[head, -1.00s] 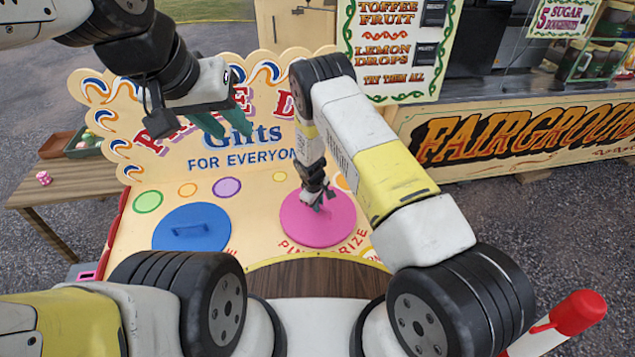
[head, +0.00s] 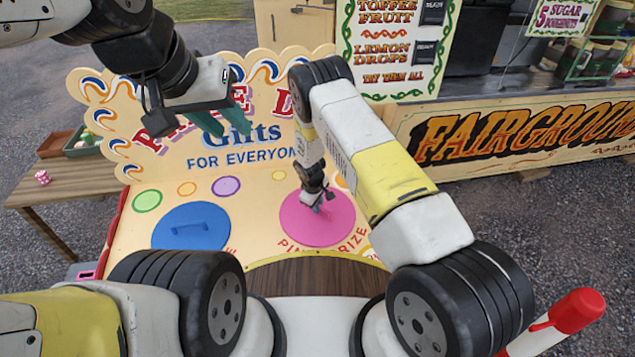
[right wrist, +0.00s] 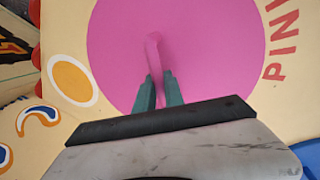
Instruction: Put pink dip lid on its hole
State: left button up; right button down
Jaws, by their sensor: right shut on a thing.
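The pink dip lid (head: 301,227) is a flat round disc on the cream stall top, near the "PINK PRIZE" lettering. In the right wrist view the pink lid (right wrist: 222,45) fills the upper middle, with an upright pink handle (right wrist: 153,55). My right gripper (head: 318,204) is over the lid and shut on the handle; its green fingers (right wrist: 158,92) stand on either side of it. The hole is not visible, and I cannot tell whether the lid sits in it or just above. My left gripper (head: 232,125) hangs empty and open in front of the sign board.
A blue lid (head: 190,227) with a handle lies left of the pink one. The painted sign board (head: 210,165) stands behind the stall top. A wooden table (head: 70,184) with a tray (head: 85,145) and a pink cube (head: 42,177) is at the left.

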aim_at(315, 216)
jog(key=c, duration=1.3)
grip_release()
jog(key=shift+f, duration=0.1)
jog(key=shift+c, duration=0.2)
jog(key=v, duration=0.7)
jog(key=shift+r, duration=0.4)
jog(key=shift+a, duration=0.1)
